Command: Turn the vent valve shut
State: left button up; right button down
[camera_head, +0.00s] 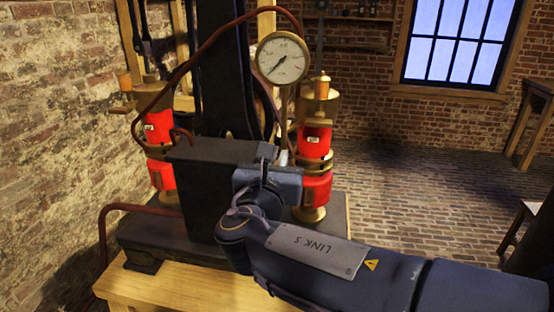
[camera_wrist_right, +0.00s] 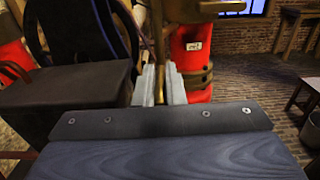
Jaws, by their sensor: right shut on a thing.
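My right gripper (camera_head: 284,158) is at the machine's middle, below the gauge and to the left of the right red jar. In the right wrist view its two pale fingers (camera_wrist_right: 161,84) are shut on a narrow upright brass part, which I take to be the vent valve (camera_wrist_right: 159,78). In the head view my wrist and fingers hide most of the valve, so its angle cannot be told. The round white dial gauge (camera_head: 282,58) stands on a brass stem just above. My left gripper is not in view.
Red-and-brass jars stand at right (camera_head: 314,140) and left (camera_head: 158,125) of a dark block (camera_head: 215,150) close beside my gripper. A reddish hose (camera_head: 215,38) arches over the machine. The wooden bench (camera_head: 165,290) carries it all. The brick floor (camera_head: 420,180) at right is open.

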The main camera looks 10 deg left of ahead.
jog(key=shift+d+f+m+b, duration=0.15)
jog(key=shift+m+b, duration=0.25)
jog(key=shift+b, duration=0.3)
jog(key=shift+d+f+m+b, duration=0.35)
jog(key=shift+m+b, duration=2.5)
jog(key=shift+b, duration=0.25)
jog(key=shift+d+f+m+b, duration=0.35)
jog(key=shift+f+m+b, duration=0.05)
jog(key=shift+m+b, duration=2.65)
jog(key=shift+d+f+m+b, duration=0.35)
jog(key=shift+m+b, duration=2.35)
jog(key=shift+b, duration=0.5)
jog(key=c, duration=1.5)
grip_release()
jog(key=shift+s, duration=0.1)
jog(key=s, duration=0.7)
jog(key=shift+s, duration=0.35)
